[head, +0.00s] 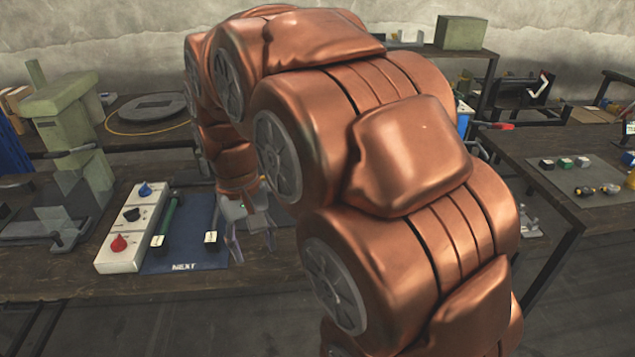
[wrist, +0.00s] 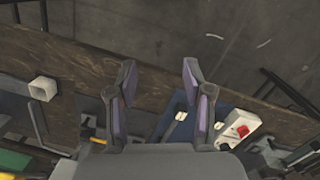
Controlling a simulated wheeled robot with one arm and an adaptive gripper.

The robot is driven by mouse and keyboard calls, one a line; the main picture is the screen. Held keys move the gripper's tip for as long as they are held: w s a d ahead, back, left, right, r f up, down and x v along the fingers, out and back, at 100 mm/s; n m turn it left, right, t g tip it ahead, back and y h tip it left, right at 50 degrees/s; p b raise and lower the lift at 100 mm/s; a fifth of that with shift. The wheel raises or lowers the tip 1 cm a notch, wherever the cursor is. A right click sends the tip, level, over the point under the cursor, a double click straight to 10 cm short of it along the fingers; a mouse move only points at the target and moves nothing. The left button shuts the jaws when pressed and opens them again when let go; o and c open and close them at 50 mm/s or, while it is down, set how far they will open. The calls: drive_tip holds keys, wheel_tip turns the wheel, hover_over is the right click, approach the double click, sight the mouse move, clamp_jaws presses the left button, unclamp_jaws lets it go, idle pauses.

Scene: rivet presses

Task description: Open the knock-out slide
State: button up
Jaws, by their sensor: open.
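My gripper (head: 250,236) is at the front of the workbench, just right of the blue mat, with its fingers pointing down. In the wrist view my gripper (wrist: 160,80) is open, its two fingers wide apart with nothing between them. I cannot pick out the knock-out slide with certainty. A pale square tube end (wrist: 43,89) shows left of the fingers in the wrist view, among grey parts at the bench edge. My arm hides much of the bench to the right in the head view.
A white control box (head: 115,262) with blue, black and red knobs stands beside the blue mat (head: 186,262), which holds two handled tools. A green press (head: 75,125) with clear guards stands left. Another table (head: 555,185) with small parts is at right. Open floor separates the tables.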

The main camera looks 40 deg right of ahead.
drive_tip(key=w+d+m+t+p, duration=0.1)
drive_tip(key=w+d+m, duration=0.5)
drive_tip(key=w+d, duration=1.7)
drive_tip(key=d+f+m, duration=0.1)
drive_tip(key=d+f, duration=0.2)
drive_tip(key=d, duration=0.4)
drive_tip(key=d+f+m, duration=0.1)
drive_tip(key=d+f, duration=0.2)
drive_tip(key=d, duration=0.4)
drive_tip(key=shift+s+d+f+p, duration=0.15)
drive_tip(key=shift+f+p, duration=0.4)
drive_tip(key=shift+f, duration=1.45)
drive_tip(key=shift+s+d+f+p, duration=0.2)
drive_tip(key=shift+f+p, duration=0.4)
drive_tip(key=shift+f, duration=1.4)
drive_tip(key=shift+s+d+f+p, duration=0.15)
drive_tip(key=shift+f+p, duration=0.4)
drive_tip(key=shift+f, duration=1.45)
clamp_jaws()
